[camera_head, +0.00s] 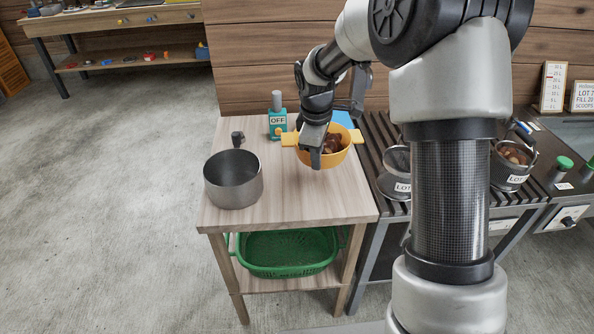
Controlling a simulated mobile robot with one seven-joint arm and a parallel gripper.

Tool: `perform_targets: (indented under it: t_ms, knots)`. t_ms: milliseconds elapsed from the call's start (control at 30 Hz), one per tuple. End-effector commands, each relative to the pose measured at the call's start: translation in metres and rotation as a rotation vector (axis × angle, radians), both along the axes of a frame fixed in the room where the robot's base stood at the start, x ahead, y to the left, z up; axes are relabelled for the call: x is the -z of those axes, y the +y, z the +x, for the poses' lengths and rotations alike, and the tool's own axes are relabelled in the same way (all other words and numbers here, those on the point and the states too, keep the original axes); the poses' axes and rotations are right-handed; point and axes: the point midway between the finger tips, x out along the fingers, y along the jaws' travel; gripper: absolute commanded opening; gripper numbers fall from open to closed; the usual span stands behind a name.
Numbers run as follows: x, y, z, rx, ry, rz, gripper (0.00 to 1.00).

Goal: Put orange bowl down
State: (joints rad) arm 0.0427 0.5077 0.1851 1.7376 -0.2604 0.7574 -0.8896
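The orange bowl (340,156) has two side handles and holds brown chestnuts (331,144). It is over the back right part of the wooden table (290,205), near its right edge. I cannot tell whether its base touches the table top. My gripper (316,158) is at the front left of the bowl's rim, pointing down, with its fingers overlapping the bowl in the view. The finger gap is hidden, so I cannot tell whether they are shut on the rim.
A grey pot (233,180) stands at the table's left. A teal bottle marked OFF (278,120) and a blue item (343,119) are at the back. A slatted rack (372,160) with lot-labelled containers adjoins on the right. A green basket (287,252) is below. The table's front middle is clear.

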Motion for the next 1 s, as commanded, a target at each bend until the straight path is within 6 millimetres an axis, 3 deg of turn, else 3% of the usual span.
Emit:
perform_targets:
  t_ms: [133, 433, 600, 1000]
  knots:
    - [0.030, 0.000, 0.000, 0.001, 0.000, 0.000, 0.00]
    - [0.055, 0.000, 0.001, -0.001, -0.002, 0.000, 0.00]
    - [0.079, 0.000, 0.000, 0.000, 0.000, 0.000, 0.00]
    - [0.086, 0.000, 0.001, 0.001, -0.002, 0.000, 0.00]
